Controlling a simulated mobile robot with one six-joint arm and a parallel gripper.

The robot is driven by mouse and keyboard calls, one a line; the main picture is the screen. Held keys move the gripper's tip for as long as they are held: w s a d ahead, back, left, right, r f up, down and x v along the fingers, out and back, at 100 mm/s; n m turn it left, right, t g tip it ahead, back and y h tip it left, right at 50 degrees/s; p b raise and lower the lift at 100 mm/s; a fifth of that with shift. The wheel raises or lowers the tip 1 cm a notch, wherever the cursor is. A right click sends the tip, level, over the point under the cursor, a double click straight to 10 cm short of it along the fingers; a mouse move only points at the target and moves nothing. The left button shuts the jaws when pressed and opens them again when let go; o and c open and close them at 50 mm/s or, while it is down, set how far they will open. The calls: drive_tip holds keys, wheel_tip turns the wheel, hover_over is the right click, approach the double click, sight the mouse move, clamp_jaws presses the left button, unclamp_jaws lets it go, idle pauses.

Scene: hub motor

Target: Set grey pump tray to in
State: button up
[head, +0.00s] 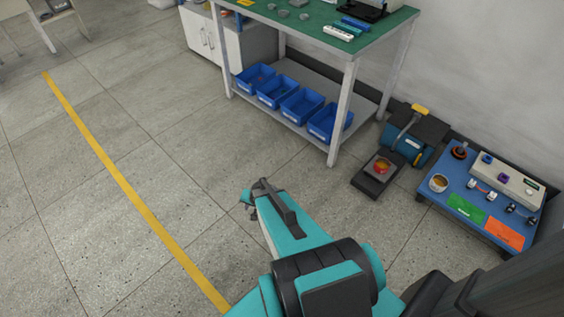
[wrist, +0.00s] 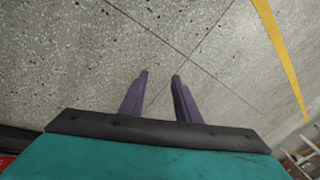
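A dark grey tray (head: 367,185) shows in the head view, low on the floor at the right, sticking out from the front of a blue machine with a yellow-topped lever (head: 402,145). A red and orange round piece (head: 382,167) sits on it. I take this to be the pump tray. My gripper shows in the wrist view (wrist: 160,76) with its two purple-grey fingers apart and nothing between them. In the head view my teal arm reaches forward over the floor, left of the tray and well apart from it. The tray is not seen in the wrist view.
A green-topped workbench (head: 310,32) with blue bins (head: 299,104) on its lower shelf stands behind. A low blue table (head: 462,182) with small parts and green and orange cards stands right of the machine. The floor at the left, with a yellow line (head: 131,193), is clear.

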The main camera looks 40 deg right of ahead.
drive_tip(key=s+a+r+n+g+p, duration=0.4)
drive_tip(key=s+a+r+n+p, duration=0.2)
drive_tip(key=s+a+r+p, duration=0.3)
drive_tip(key=s+a+r+n+g+p, duration=0.5)
drive_tip(key=s+a+r+p, duration=0.4)
drive_tip(key=s+r, duration=0.5)
wheel_tip(320, 180, up, 3)
drive_tip(key=shift+s+a+n+p, duration=0.3)
drive_tip(key=shift+a+n+p, duration=0.1)
drive_tip(key=shift+a+n, duration=0.15)
